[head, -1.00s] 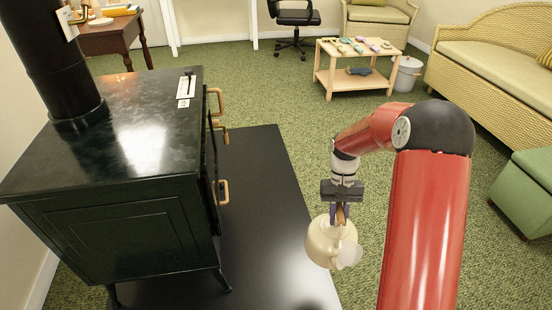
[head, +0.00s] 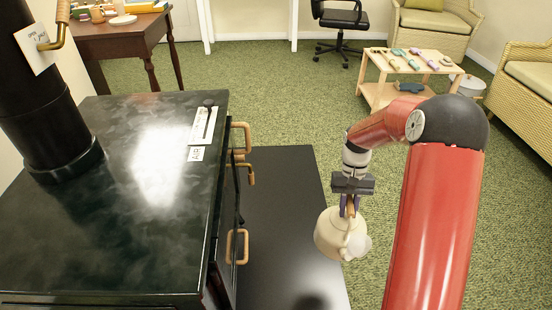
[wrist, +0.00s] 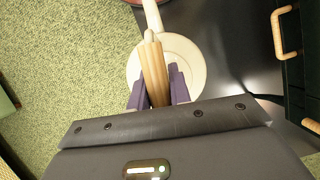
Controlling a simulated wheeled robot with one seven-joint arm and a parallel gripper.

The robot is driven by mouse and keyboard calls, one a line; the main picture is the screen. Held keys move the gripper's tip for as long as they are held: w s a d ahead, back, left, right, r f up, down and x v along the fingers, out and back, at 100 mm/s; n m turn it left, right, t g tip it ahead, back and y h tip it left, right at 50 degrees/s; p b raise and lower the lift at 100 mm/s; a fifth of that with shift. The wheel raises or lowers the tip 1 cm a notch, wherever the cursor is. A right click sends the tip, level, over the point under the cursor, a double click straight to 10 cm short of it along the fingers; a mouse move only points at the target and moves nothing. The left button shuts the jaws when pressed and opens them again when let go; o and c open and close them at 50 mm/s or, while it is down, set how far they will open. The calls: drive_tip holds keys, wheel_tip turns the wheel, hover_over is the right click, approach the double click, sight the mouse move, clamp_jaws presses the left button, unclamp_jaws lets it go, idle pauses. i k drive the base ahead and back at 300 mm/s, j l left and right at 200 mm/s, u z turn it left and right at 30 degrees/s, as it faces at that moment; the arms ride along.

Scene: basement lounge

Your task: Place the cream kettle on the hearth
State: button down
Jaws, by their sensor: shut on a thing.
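The cream kettle (head: 331,236) hangs from my gripper (head: 349,207) in the head view. My gripper is shut on the kettle's wooden handle, which shows between the purple fingers in the wrist view (wrist: 154,75). The hearth is the flat black slab (head: 285,200) on the floor beside the black stove (head: 110,200). In the head view the kettle overlaps the slab's right edge, and its height above the floor is hard to tell. In the wrist view the kettle body (wrist: 190,62) lies over the border between green carpet and hearth (wrist: 240,60).
The stove's wooden door handles (head: 237,246) stick out towards the hearth. A low wooden table (head: 400,62) with small items stands at the back right. A wicker sofa (head: 530,95) is at the right. Green carpet (head: 250,95) lies clear behind the hearth.

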sight(278, 172)
drive_tip(key=i+u, duration=0.1)
drive_tip(key=i, duration=0.7)
drive_tip(key=i+l+u, duration=0.15)
drive_tip(key=i, duration=0.65)
drive_tip(key=i+l+u, duration=0.1)
drive_tip(key=i, duration=0.65)
